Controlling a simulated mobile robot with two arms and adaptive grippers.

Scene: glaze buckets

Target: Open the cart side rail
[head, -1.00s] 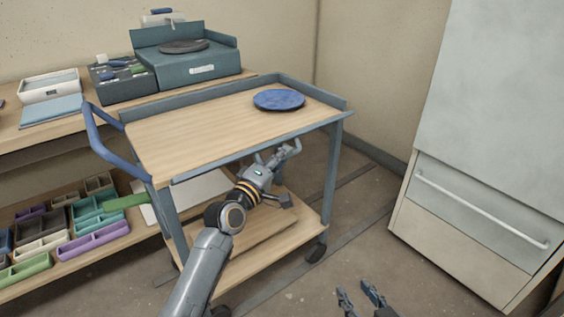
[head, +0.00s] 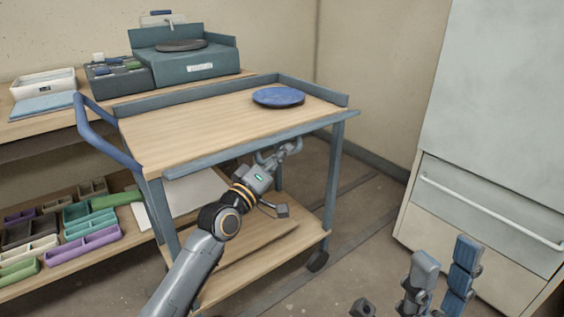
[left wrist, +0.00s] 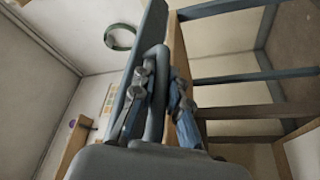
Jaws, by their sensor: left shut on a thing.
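The cart (head: 190,130) has a wooden top and blue-grey frame. Its side rail (head: 255,143) runs along the near long edge, angled outward rather than standing upright like the far rail. My left gripper (head: 279,151) is at the rail's outer side, below its right half. In the left wrist view its fingers (left wrist: 160,92) are closed around a grey loop handle (left wrist: 156,70) beside the rail's long plate (left wrist: 135,75). The fingertips are small and partly hidden in the head view. My right gripper (head: 446,252) is at the lower right, fingers apart, empty.
A blue round disc (head: 278,97) lies on the cart top. A blue push handle (head: 95,130) is at the cart's left end. A shelf with coloured trays (head: 90,240) stands behind left. A white cabinet (head: 490,200) is at the right, with free floor between.

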